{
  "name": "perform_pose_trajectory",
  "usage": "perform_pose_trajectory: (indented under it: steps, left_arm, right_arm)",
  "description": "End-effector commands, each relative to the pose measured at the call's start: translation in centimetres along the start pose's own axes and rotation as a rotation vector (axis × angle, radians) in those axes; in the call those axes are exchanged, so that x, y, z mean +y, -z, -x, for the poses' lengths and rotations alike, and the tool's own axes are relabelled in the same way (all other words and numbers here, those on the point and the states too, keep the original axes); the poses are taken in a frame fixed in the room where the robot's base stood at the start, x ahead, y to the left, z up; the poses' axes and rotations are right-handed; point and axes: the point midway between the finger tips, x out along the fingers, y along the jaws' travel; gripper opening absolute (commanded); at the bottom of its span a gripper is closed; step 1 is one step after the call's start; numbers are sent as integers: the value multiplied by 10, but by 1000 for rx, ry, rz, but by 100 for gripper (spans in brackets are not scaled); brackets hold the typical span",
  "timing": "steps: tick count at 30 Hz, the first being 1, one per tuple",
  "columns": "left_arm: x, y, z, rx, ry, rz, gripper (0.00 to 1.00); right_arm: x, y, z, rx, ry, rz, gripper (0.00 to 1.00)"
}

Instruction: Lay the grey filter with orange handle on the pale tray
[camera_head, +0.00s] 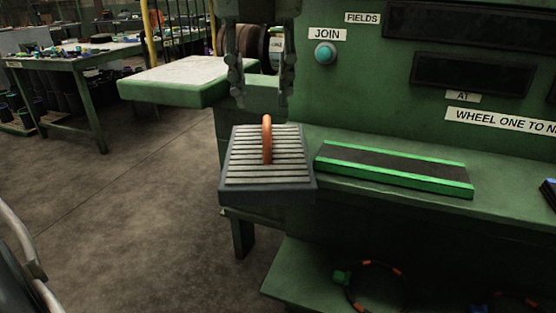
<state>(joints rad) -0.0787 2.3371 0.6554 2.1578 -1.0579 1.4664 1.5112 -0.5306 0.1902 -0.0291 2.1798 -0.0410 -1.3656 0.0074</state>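The grey filter (240,172) has pale slats on top and an upright orange handle (267,140) across its middle. It appears to rest at the left end of the green workbench, though its underside is hidden. My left gripper (263,96) hangs from the top of the view above the filter. Its two dark fingers point down, wide apart, with nothing between them. The handle's top is a little below the fingertips, apart from them. A pale-topped slab with green sides (185,73), probably the pale tray, is left of and behind the gripper. My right gripper is not in view.
A dark strip with bright green edges (395,168) lies on the bench right of the filter. A green machine panel (360,85) with a blue button (325,53) rises behind. A yellow post (151,33) stands behind the pale slab. Floor lies open at left.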

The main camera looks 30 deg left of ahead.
Motion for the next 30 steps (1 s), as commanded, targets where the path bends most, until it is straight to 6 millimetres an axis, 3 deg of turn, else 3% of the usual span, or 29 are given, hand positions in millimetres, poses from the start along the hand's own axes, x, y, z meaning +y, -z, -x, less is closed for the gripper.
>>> perform_pose_trajectory:
  steps: [12, 15, 19, 28, 30]
  left_arm:
    - [-5, 3, -40, 2, -6, 2, 36]
    - [-6, 3, -56, 5, -6, 1, 36]
    - [-6, 2, -73, 1, -5, 3, 36]
    - [-6, 2, -79, -2, -3, 4, 36]
    - [-6, 2, -79, -2, -3, 4, 28]
  right_arm:
    - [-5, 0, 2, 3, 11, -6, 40]
    - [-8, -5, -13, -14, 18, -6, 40]
    - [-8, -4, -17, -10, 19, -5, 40]
    - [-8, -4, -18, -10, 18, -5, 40]
    - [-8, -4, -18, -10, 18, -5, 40]
